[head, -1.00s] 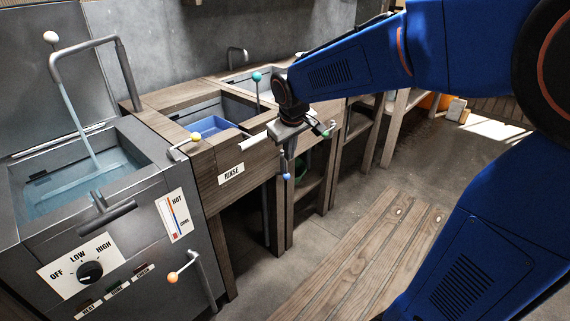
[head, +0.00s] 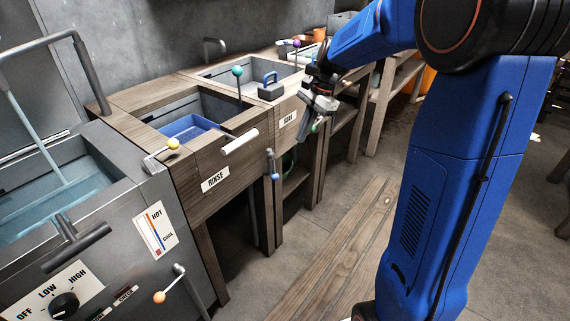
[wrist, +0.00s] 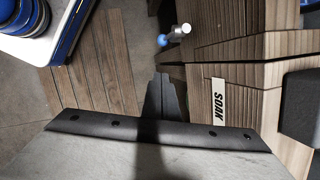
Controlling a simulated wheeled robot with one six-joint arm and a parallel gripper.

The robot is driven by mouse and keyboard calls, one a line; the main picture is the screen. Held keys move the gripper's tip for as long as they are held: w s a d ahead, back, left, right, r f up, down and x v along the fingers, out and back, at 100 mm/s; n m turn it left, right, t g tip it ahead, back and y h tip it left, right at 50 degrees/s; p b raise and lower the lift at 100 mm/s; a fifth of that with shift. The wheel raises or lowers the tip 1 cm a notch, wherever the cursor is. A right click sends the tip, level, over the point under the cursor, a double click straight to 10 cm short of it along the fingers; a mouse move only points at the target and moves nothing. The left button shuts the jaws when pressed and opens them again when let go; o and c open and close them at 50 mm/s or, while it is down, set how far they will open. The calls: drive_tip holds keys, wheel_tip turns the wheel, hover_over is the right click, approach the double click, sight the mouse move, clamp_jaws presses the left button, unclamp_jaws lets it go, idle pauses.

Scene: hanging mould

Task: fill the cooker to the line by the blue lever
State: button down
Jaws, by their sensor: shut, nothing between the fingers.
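The cooker (head: 120,197) is the grey metal tank at the left of the head view. A stream (head: 38,140) falls from its bent pipe into pale blue water (head: 60,212); I cannot make out a fill line. The blue lever (head: 274,166) hangs downward with its blue knob at the bottom, on the wooden front between the RINSE and SOAK signs. Its blue knob also shows in the wrist view (wrist: 162,40). My gripper (head: 318,122) is shut and empty, right of the lever and apart from it, by the SOAK sign. Its dark fingers (wrist: 163,78) point toward the lever area.
The RINSE basin (head: 190,125) holds a blue tray. Levers with yellow (head: 173,143), teal (head: 237,71), purple (head: 296,43) and orange (head: 159,297) knobs stand around. A blue-handled block (head: 271,88) sits on the counter.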

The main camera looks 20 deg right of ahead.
drive_tip(key=a+x, duration=0.2)
drive_tip(key=x, duration=1.1)
drive_tip(key=shift+s+a+r, duration=0.25)
drive_tip(key=shift+s+r, duration=0.2)
drive_tip(key=shift+s, duration=0.05)
